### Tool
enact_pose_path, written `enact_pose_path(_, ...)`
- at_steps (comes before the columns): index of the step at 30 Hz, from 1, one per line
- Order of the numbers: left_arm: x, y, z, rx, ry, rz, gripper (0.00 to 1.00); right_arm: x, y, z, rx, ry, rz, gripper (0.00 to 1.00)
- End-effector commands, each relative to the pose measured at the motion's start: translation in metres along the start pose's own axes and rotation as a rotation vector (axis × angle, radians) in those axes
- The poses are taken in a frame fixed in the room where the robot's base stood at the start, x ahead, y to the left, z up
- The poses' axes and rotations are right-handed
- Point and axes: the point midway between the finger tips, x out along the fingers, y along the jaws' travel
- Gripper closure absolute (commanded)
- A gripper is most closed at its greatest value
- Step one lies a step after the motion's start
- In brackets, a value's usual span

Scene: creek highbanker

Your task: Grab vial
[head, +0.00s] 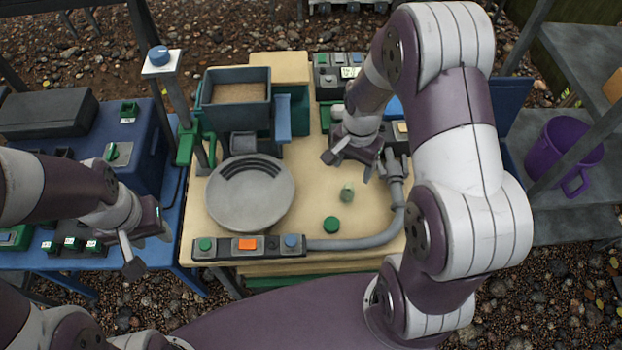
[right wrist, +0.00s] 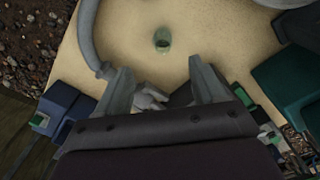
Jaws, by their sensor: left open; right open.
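The vial (head: 346,192) is a small, pale greenish cylinder standing on the tan tabletop, and it also shows in the right wrist view (right wrist: 162,40). A round green cap (head: 331,224) lies on the tabletop just in front of it. My right gripper (head: 350,168) is open and empty, behind the vial and apart from it. In the right wrist view, the vial lies beyond the gap between the two fingers (right wrist: 160,88). My left gripper (head: 150,250) is open and empty at the left, in front of the blue table's edge.
A grey pan (head: 250,195) lies left of the vial. A grey pipe (head: 365,240) curves around its front and right. A button strip (head: 249,247) lines the front edge. A dark bin of sand (head: 236,104) stands behind the pan. A purple bucket (head: 560,155) sits on the right shelf.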

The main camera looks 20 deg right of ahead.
Motion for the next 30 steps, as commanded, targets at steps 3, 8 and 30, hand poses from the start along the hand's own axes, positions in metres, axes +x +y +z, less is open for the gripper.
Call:
enact_pose_path(3, -0.001, 0.0, 0.0, 0.0, 0.0, 0.0, 0.57, -0.005, -0.006, -0.006, 0.104, 0.01, -0.01, 0.31)
enact_pose_path(8, -0.001, 0.0, 0.0, 0.0, 0.0, 0.0, 0.57, 0.0, -0.004, -0.005, 0.18, 0.005, -0.005, 0.31)
enact_pose_path(30, 0.0, 0.0, 0.0, 0.0, 0.0, 0.0, 0.57, 0.122, -0.001, -0.001, 0.184, 0.005, -0.006, 0.31)
